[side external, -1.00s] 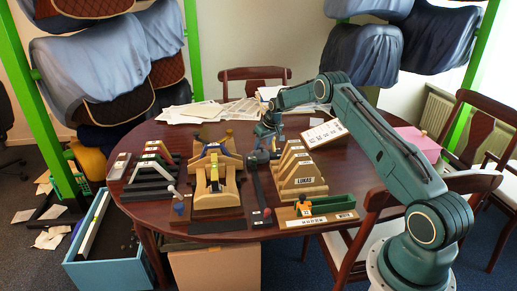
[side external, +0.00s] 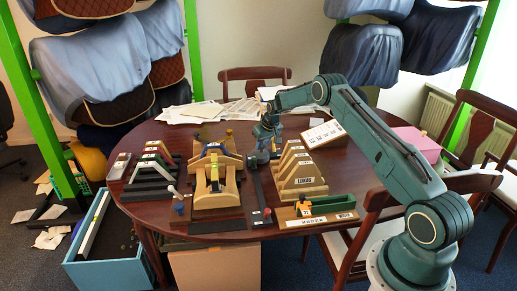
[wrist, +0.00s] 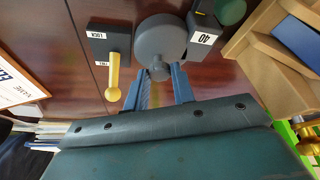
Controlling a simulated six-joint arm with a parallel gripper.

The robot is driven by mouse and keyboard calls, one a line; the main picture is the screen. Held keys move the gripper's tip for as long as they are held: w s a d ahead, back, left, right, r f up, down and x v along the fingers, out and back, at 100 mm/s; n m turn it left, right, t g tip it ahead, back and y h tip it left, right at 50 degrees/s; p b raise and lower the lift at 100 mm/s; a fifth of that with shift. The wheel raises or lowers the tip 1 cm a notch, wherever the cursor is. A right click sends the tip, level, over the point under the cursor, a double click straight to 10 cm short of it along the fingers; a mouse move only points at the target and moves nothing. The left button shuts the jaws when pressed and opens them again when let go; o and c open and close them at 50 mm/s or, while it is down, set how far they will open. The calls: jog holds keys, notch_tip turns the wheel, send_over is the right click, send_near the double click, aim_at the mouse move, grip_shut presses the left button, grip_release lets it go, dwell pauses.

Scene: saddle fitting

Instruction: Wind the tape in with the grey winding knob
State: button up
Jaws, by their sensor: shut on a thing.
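The grey winding knob (wrist: 159,71) is a small ball standing on a round grey disc (wrist: 160,38), upper middle of the wrist view. My gripper (wrist: 160,76) has its two blue fingers on either side of the knob and is shut on it. In the side view my gripper (side external: 265,133) is at the far end of the dark fixture between the saddle stand and the wooden arches. The knob is too small and covered to make out there. I cannot tell the tape clearly in either view.
A black plate marked LOCK (wrist: 108,42) with a yellow lever (wrist: 113,78) is left of the disc. A black block labelled 40 (wrist: 203,38) is close on its right. The saddle stand (side external: 216,185) and wooden arches (side external: 298,175) flank the fixture. Papers (side external: 205,112) lie behind.

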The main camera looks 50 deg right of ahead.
jog(key=shift+m, duration=0.4)
jog(key=o, duration=1)
jog(key=shift+r, duration=0.1)
jog(key=v, duration=1.3)
jog(key=shift+a+r, duration=0.3)
jog(key=shift+s, duration=0.1)
